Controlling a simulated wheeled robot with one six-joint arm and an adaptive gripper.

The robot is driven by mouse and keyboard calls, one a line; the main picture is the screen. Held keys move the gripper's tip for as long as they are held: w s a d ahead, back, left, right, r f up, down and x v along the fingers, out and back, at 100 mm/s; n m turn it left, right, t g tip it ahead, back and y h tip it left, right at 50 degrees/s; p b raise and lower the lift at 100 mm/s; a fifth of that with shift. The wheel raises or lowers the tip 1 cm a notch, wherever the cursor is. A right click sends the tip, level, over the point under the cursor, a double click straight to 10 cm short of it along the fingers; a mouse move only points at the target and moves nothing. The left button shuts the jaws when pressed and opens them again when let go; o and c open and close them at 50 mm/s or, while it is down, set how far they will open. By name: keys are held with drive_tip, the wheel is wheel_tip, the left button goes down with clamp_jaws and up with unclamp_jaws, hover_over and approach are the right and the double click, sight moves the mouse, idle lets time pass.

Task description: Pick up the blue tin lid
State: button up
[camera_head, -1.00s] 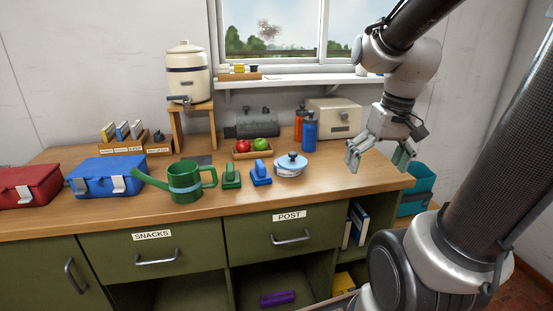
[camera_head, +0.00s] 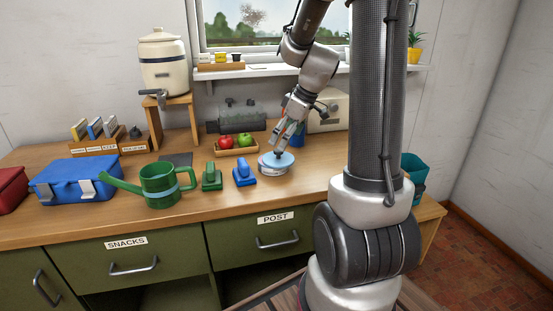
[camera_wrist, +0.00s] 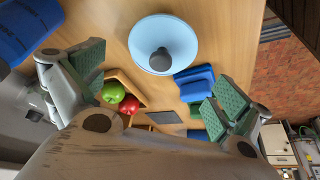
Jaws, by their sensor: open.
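The blue tin lid (camera_head: 277,161) is a light blue round lid with a dark knob. It sits on a pale round tin (camera_head: 271,171) on the counter, right of the blue stamp-like block. In the wrist view the lid (camera_wrist: 163,40) shows from above with its dark knob, ahead of and between the fingers. My gripper (camera_head: 283,140) is just above the lid in the head view. In the wrist view my gripper (camera_wrist: 155,85) has its green-padded fingers wide apart with nothing between them. The head view does not show clearly whether a finger touches the knob.
A tray (camera_head: 236,151) with a red and a green apple stands behind the lid. A blue block (camera_head: 244,174), a green block (camera_head: 211,177) and a green watering can (camera_head: 160,187) stand to its left. Counter to the right is clear.

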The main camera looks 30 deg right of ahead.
sight(278, 151)
drive_tip(key=x, duration=0.6)
drive_tip(key=shift+a+r, duration=0.1)
drive_tip(key=c, duration=1)
drive_tip(key=shift+s, duration=0.15)
drive_tip(key=shift+c, duration=0.9)
